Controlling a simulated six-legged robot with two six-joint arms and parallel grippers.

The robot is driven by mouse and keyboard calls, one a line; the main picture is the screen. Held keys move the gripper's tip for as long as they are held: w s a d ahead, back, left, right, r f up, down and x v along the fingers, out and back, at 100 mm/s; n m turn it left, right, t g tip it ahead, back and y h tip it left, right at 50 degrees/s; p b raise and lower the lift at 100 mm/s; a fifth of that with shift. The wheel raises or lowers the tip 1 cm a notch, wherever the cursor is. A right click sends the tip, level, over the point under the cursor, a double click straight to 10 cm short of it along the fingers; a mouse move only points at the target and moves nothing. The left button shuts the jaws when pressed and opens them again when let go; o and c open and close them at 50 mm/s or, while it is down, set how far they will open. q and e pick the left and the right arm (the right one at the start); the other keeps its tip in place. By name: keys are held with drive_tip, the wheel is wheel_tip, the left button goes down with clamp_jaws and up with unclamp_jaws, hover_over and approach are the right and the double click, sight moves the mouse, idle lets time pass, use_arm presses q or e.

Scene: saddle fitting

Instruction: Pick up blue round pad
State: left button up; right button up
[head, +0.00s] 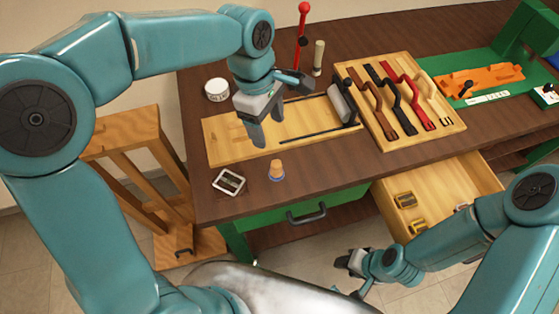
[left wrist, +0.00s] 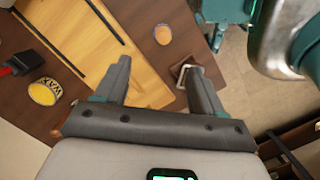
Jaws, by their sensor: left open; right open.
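The blue round pad (head: 277,178) is a small blue disc with a tan, cork-like knob on top, standing on the brown table near its front edge. In the left wrist view the pad (left wrist: 163,34) appears from above as a tan round top, beyond the fingertips and between their lines. My left gripper (head: 258,137) is open and empty over the light wooden board, behind and left of the pad, apart from it. Its two fingers also show in the left wrist view (left wrist: 156,70). My right gripper (head: 352,264) is open, low in front of the table, far from the pad.
A square metal buckle (head: 229,182) lies left of the pad. A light wooden board (head: 225,148) with dark rails lies behind it. A white jar (head: 216,89) stands at the back left. A rack of coloured straps (head: 450,118) is to the right, above an open drawer (head: 455,185).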

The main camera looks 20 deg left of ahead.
sight(276, 164)
use_arm(q)
drive_tip(key=f, duration=0.3)
drive_tip(key=d+f, duration=0.1)
drive_tip(key=f, duration=0.2)
drive_tip(key=s+f, duration=0.1)
drive_tip(key=f, duration=0.3)
drive_tip(key=shift+d, duration=0.2)
drive_tip(key=shift+s+d+f+p, duration=0.2)
drive_tip(key=shift+s+f+p, duration=0.1)
drive_tip(key=shift+f, duration=0.1)
drive_tip(key=f, duration=0.4)
drive_tip(key=shift+w+d+f+p, duration=0.25)
drive_tip(key=shift+w+f+p, duration=0.05)
drive_tip(key=shift+f+p, duration=0.1)
drive_tip(key=shift+s+d+r, duration=0.1)
drive_tip(key=shift+s, duration=0.15)
drive_tip(key=shift+w, duration=0.15)
drive_tip(key=c, duration=1.1)
